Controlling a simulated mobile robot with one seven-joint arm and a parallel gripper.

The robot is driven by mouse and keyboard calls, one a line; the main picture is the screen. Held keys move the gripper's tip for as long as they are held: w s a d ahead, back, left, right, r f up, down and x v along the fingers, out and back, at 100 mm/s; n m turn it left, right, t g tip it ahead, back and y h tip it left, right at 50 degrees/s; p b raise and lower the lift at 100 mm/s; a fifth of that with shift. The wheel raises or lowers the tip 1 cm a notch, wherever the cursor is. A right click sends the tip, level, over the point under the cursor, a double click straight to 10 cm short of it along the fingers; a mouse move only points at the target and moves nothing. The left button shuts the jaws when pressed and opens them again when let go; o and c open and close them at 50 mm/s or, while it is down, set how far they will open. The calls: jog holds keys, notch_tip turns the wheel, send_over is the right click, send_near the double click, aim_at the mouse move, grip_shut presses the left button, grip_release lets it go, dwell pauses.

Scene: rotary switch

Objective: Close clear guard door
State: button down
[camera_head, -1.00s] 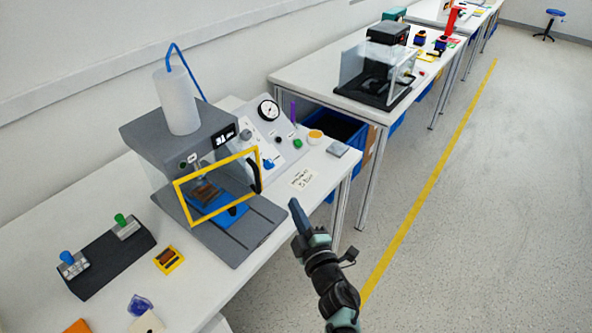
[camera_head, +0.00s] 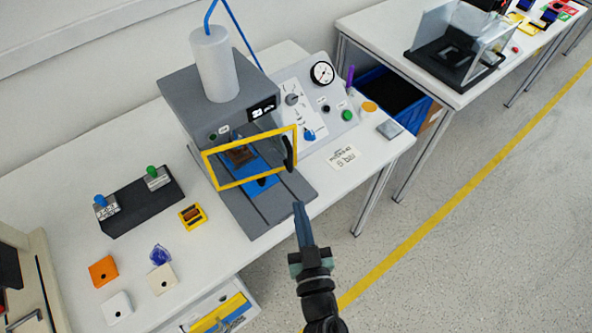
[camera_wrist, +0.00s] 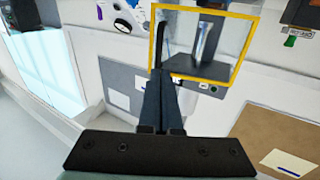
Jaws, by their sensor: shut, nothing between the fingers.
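The clear guard door (camera_head: 207,168) has a yellow frame and a dark handle (camera_head: 289,152) at its right end. It stands at the front of the grey press (camera_head: 190,95), above the press base with its blue fixture (camera_head: 262,172). My gripper (camera_head: 299,206) is shut and empty, in front of the press base's right front corner, below the door handle in the picture. In the wrist view the yellow door frame (camera_wrist: 198,9) and handle (camera_wrist: 163,36) show beyond my closed fingertips (camera_wrist: 160,74). I cannot tell whether they touch the handle.
A control panel (camera_head: 315,105) with a gauge and knobs stands right of the press. A black block with two knobs (camera_head: 142,200), a small yellow part (camera_head: 192,216) and several loose tiles lie to the left. The floor aisle at right is clear.

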aim_at(292, 162)
jog(key=w, duration=0.3)
jog(key=w+a+b, duration=0.1)
jog(key=w, duration=0.5)
jog(key=shift+a+f+b, duration=0.1)
jog(key=shift+a+b, duration=0.05)
jog(key=shift+b, duration=0.15)
jog(key=shift+w, duration=0.3)
jog(key=w, duration=0.3)
jog(key=w+b, duration=0.1)
jog(key=w, duration=0.1)
jog(key=shift+w+a, duration=0.25)
jog(key=shift+r, duration=0.25)
